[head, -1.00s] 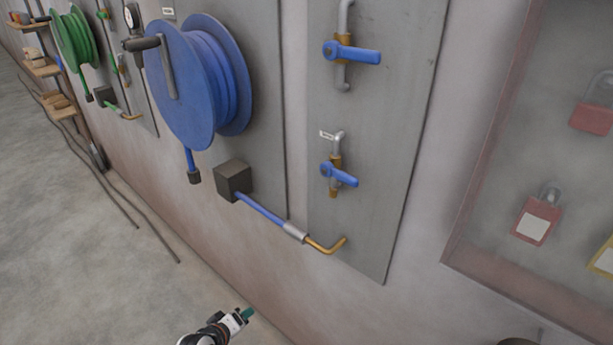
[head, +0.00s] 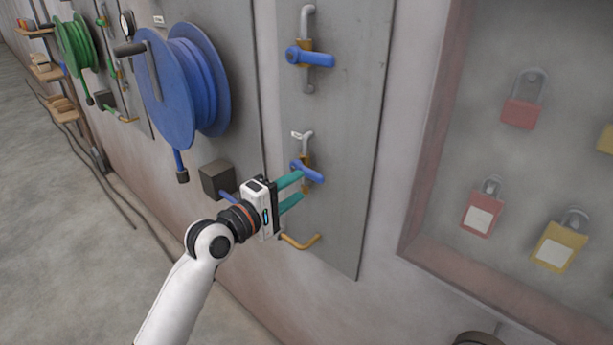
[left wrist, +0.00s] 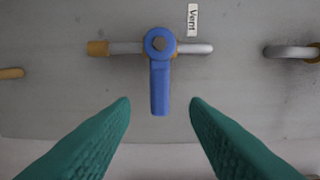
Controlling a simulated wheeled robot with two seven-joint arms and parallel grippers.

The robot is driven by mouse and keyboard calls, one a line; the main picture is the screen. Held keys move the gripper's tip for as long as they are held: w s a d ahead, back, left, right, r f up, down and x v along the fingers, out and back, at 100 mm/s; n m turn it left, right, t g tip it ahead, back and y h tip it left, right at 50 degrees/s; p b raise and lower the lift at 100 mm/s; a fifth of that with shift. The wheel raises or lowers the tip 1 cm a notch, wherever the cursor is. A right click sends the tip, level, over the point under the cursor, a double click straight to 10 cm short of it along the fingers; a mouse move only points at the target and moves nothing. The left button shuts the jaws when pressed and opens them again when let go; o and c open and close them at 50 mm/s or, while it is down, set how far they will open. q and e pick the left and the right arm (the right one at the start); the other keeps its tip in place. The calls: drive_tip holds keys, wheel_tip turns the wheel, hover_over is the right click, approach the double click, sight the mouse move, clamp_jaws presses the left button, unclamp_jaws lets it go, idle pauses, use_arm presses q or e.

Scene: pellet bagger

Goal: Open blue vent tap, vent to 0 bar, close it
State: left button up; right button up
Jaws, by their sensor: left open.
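The blue vent tap (head: 306,172) is the lower of two blue-handled taps on the grey wall panel. In the left wrist view, its blue lever (left wrist: 160,85) sits across its pipe, beside a white "Vent" label (left wrist: 193,20). My left gripper (head: 295,188) is open at the tap, its green fingers pointing at the panel. In the left wrist view, the open left gripper (left wrist: 160,105) has a fingertip on each side of the lever's free end, with gaps on both sides. No pressure reading can be made out. My right gripper is not in view.
Another blue-handled tap (head: 310,57) is above on the same panel. A blue hose reel (head: 200,85) and a dark box (head: 216,180) are to the left, a brass elbow pipe (head: 300,242) below. A case with padlocks (head: 482,207) is to the right.

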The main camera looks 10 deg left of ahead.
sight(311, 178)
use_arm(q)
drive_tip(key=shift+x, duration=2.25)
drive_tip(key=shift+c, duration=0.2)
clamp_jaws()
